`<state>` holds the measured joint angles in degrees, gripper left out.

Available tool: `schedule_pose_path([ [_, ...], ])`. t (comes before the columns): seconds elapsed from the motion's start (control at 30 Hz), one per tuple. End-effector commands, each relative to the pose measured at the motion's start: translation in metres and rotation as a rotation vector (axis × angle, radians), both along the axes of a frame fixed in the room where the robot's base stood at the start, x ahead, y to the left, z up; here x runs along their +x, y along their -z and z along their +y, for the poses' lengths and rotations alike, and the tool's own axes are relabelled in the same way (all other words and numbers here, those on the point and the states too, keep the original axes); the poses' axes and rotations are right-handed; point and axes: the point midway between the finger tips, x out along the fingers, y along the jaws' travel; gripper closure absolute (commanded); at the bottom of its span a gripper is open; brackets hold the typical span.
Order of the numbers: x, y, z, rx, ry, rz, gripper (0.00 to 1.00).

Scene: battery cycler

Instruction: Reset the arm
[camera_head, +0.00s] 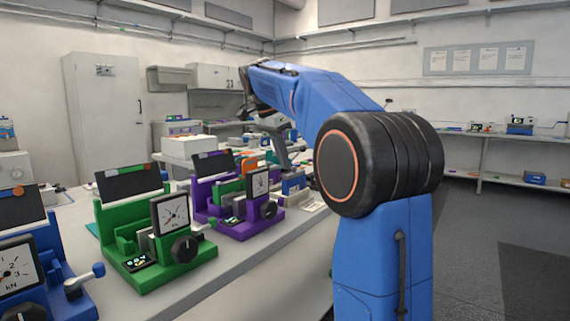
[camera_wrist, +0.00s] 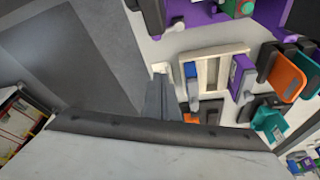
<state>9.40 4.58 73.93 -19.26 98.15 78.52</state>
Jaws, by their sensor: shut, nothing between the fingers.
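My blue arm (camera_head: 310,92) rises at the middle right of the head view and bends left over the bench. My gripper (camera_wrist: 162,78) is shut and empty in the wrist view, pointing down above the pale bench top. In the head view the gripper end lies behind the arm near the purple device and its fingertips are hard to make out. A cream tray (camera_wrist: 213,58) with a blue piece (camera_wrist: 190,70) and a purple piece (camera_wrist: 241,78) lies just right of the fingers in the wrist view, apart from them as far as I can tell.
A green device (camera_head: 150,225), a purple device (camera_head: 240,205) and a blue device (camera_head: 45,270) with dials stand along the bench (camera_head: 270,260). Orange and teal holders (camera_wrist: 285,80) lie right of the tray. Open grey floor (camera_head: 475,230) is at the right, before a shelf (camera_head: 520,180).

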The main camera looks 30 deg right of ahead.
Motion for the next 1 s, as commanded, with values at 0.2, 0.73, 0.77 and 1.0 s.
schedule_pose_path([
  [0.2,0.000,0.000,0.000,0.000,0.000,0.000,1.00],
  [0.73,-0.047,0.023,0.033,0.029,-0.256,0.009,1.00],
  [0.77,-0.054,0.026,0.037,0.031,-0.292,0.009,1.00],
  [1.0,-0.111,0.066,0.073,0.050,-0.589,0.011,1.00],
])
